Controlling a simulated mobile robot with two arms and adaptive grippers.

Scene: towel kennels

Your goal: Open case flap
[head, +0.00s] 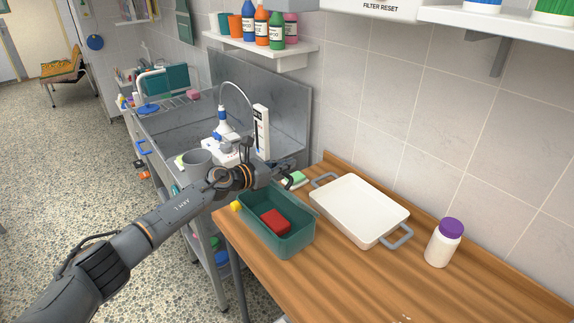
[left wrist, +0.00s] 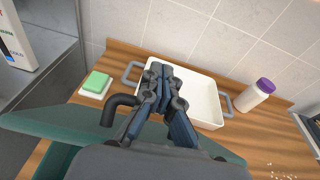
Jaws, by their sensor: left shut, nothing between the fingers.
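I cannot make out a case flap in either view. My left gripper (head: 289,179) reaches over the back left of the wooden counter, above the far end of a green open bin (head: 300,246). Its fingers are closed together with nothing between them. In the left wrist view the left gripper (left wrist: 163,72) shows in front of a white tray; whether it touches anything there I cannot tell. A red block (head: 274,222) lies inside the bin. My right gripper is not in view.
The white tray (head: 352,205) with grey handles and a white bottle (head: 442,247) with a purple lid stand right of the bin. A green sponge (left wrist: 96,81) lies behind it. A steel sink (head: 270,115) adjoins the counter. The front right of the counter is mostly clear.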

